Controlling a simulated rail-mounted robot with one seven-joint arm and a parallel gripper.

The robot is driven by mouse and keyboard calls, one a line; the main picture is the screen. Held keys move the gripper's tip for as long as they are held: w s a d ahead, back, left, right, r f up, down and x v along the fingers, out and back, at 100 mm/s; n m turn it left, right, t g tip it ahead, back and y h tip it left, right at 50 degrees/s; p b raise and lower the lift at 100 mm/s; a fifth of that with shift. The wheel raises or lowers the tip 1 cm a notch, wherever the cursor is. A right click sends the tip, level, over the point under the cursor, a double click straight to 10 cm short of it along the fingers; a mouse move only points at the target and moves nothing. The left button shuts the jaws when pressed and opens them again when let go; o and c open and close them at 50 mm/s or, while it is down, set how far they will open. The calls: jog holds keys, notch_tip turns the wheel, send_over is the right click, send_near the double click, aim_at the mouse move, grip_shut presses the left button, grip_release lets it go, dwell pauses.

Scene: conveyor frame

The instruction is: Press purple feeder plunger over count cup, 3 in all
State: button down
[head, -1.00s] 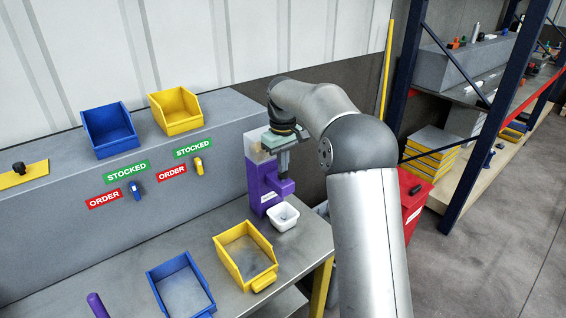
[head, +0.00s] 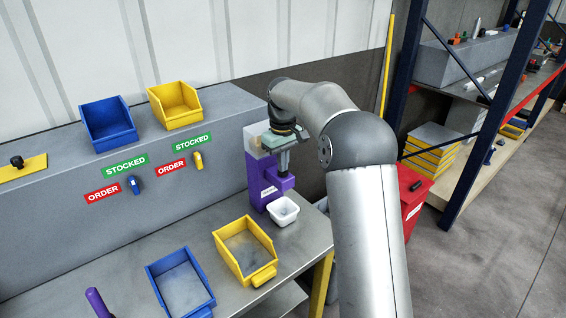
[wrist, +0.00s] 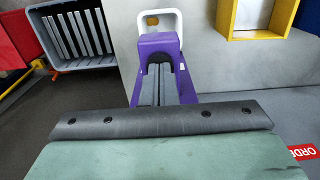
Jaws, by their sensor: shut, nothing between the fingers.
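The purple feeder (head: 257,180) stands upright at the right end of the bench, against the grey block. The white count cup (head: 283,212) sits just in front of its foot; it also shows in the wrist view (wrist: 172,20). My gripper (head: 284,166) points down at the front of the feeder, above its purple front block and the cup. In the wrist view its dark fingers (wrist: 158,78) are together and empty, framed by the purple feeder (wrist: 160,41). The plunger and any contact with the fingertips are hidden.
A yellow bin (head: 221,254) and a blue bin (head: 156,287) stand on the bench left of the cup. Another blue bin (head: 109,123) and yellow bin (head: 176,107) sit on the grey block. A red bin (head: 415,196) is beyond the bench's right end.

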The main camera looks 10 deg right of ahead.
jog(key=shift+r+p, duration=2.9)
jog(key=shift+r, duration=0.3)
jog(key=shift+f, duration=0.1)
notch_tip(320, 180, up, 4)
jog(key=p, duration=0.2)
notch_tip(320, 180, down, 7)
jog(key=b, duration=0.6)
jog(key=shift+f, duration=0.6)
jog(key=shift+f, duration=0.1)
